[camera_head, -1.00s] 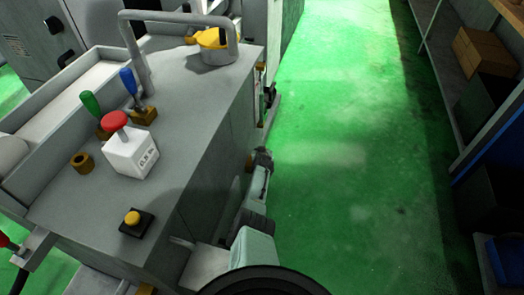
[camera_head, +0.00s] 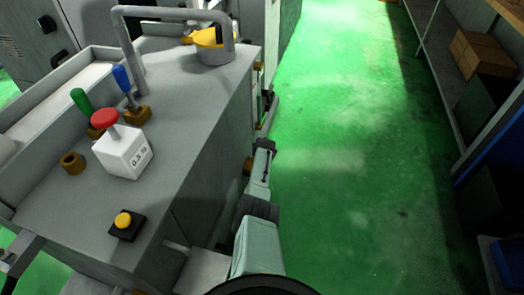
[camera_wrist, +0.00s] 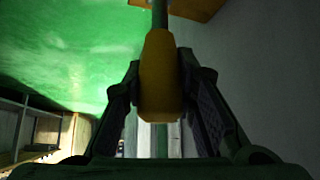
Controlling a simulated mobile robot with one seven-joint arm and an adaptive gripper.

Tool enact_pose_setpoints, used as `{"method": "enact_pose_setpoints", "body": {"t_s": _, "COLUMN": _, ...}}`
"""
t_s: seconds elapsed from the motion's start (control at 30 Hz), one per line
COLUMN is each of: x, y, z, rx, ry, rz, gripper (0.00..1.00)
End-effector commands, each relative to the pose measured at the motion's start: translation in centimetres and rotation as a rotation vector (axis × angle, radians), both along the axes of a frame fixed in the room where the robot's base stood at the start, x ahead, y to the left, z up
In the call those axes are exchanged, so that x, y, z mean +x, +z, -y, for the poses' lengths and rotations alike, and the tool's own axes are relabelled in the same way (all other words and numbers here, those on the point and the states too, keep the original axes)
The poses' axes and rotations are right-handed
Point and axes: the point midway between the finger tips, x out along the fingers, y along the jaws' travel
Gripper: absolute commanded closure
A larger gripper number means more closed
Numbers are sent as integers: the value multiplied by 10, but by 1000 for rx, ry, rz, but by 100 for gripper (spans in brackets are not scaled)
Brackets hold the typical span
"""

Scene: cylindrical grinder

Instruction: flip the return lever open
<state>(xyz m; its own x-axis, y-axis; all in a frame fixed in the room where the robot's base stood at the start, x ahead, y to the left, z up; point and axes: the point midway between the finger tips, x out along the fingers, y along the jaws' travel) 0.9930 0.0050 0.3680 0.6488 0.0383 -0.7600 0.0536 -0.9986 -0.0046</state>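A yellow lever handle (camera_wrist: 160,85) on a thin dark rod fills the middle of the wrist view. It appears to be the return lever. My gripper (camera_wrist: 160,100) has one finger on each side of the handle, and both finger pads appear to touch it. In the head view my arm runs along the right side of the grey machine. My gripper and the yellow handle cannot be made out there.
On the grey machine top (camera_head: 190,110) stand a white box with a red knob (camera_head: 122,148), a green lever (camera_head: 86,100), a blue lever (camera_head: 122,78) and a yellow button (camera_head: 124,220). Open green floor (camera_head: 340,170) lies to the right, with shelving holding a cardboard box (camera_head: 484,54) beyond.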

Motion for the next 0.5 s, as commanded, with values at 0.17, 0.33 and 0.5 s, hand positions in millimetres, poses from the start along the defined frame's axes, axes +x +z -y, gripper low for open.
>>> {"method": "enact_pose_setpoints", "body": {"t_s": 0.17, "x": 2, "y": 2, "z": 1, "rx": -2, "ry": -1, "rz": 5, "gripper": 63}}
{"method": "enact_pose_setpoints", "body": {"t_s": 0.33, "x": 1, "y": 1, "z": 0, "rx": -1, "ry": -1, "rz": 4, "gripper": 54}}
{"method": "enact_pose_setpoints", "body": {"t_s": 0.5, "x": 1, "y": 1, "z": 0, "rx": -1, "ry": -1, "rz": 3, "gripper": 54}}
